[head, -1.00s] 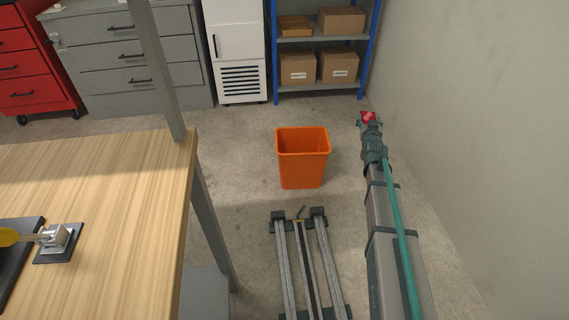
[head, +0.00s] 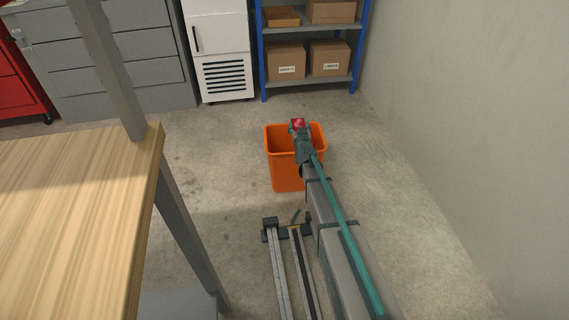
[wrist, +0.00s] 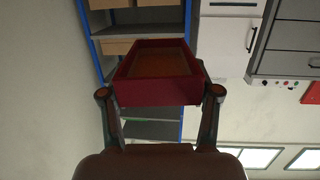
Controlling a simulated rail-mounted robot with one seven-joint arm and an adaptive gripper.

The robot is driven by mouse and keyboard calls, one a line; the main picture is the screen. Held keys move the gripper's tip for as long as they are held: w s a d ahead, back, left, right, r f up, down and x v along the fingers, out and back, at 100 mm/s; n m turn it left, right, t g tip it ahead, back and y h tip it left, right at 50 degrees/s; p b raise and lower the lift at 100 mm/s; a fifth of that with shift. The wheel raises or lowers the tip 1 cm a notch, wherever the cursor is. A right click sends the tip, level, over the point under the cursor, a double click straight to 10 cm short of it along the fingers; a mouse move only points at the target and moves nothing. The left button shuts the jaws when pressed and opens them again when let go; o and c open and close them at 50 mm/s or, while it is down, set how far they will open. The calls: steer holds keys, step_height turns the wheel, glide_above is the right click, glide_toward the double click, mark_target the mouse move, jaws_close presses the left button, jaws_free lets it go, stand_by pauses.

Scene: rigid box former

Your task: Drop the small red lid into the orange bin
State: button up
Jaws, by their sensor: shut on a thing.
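The small red lid (head: 298,123) is held at the end of my arm in the head view. In the wrist view the red lid (wrist: 155,92) sits between the two fingers of my gripper (wrist: 160,98), which is shut on it. The orange bin (head: 287,177) stands on the floor, open at the top. In the head view my gripper (head: 299,127) and the lid overlap the bin's opening. The height above the rim is hard to tell. My arm hides part of the bin's front and right side.
A wooden table (head: 75,210) with a grey post and leg stands at the left. A blue shelf (head: 262,55) with cardboard boxes, a white cabinet (head: 221,45) and grey drawers (head: 110,65) stand at the back. A wall is at the right.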

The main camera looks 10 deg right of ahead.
steer(key=shift+w+a+f, duration=0.15)
steer(key=shift+f, duration=0.3)
step_height(320, 180, down, 6)
steer(key=b, duration=0.5)
steer(key=shift+r, duration=0.25)
steer(key=o, duration=1.1)
steer(key=s, duration=0.4)
steer(key=s+r, duration=0.1)
steer(key=s, duration=0.3)
steer(key=s+r, duration=0.1)
steer(key=s, duration=0.3)
steer(key=shift+a, duration=0.2)
